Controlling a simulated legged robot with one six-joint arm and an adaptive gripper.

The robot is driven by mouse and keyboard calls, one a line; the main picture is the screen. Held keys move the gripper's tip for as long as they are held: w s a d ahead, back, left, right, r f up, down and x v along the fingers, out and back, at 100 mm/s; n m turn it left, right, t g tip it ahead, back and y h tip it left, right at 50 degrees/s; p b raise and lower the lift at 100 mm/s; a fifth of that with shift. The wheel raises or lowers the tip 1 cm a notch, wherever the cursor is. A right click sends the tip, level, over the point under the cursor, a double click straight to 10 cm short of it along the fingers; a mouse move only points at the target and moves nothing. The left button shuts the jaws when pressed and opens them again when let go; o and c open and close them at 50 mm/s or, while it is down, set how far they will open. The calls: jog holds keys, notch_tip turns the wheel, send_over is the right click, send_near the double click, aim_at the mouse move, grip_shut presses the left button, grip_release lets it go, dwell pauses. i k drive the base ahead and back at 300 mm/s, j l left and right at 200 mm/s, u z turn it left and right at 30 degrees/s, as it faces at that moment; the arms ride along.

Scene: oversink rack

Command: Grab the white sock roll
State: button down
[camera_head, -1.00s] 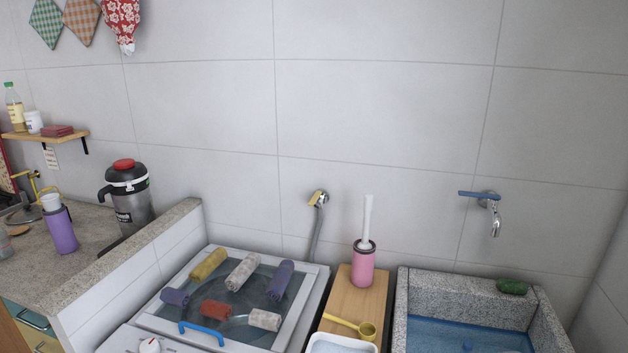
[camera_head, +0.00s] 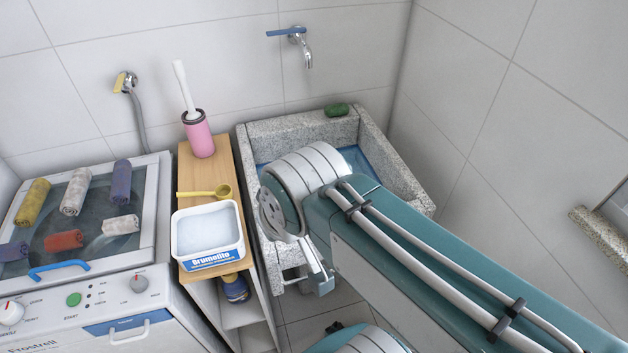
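Several rolled socks lie on the glass lid of the washing machine at the left. Two are whitish and speckled: a longer white sock roll (camera_head: 75,192) at the back between yellow and purple rolls, and a shorter white sock roll (camera_head: 121,225) at the front right. My arm crosses the right side, over the sink, well to the right of the rolls. A small part near the arm's end, probably my gripper (camera_head: 320,272), shows beside the sink's front. It is mostly hidden, and its fingers cannot be made out.
Other rolls are yellow (camera_head: 33,203), purple (camera_head: 121,182) and red (camera_head: 64,240). The lid has a blue handle (camera_head: 58,269).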

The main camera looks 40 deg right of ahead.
aim_at(120, 226)
jog(key=j+z, duration=0.3)
jog(key=j, duration=0.5)
jog(key=j+z, duration=0.35)
jog(key=j, duration=0.5)
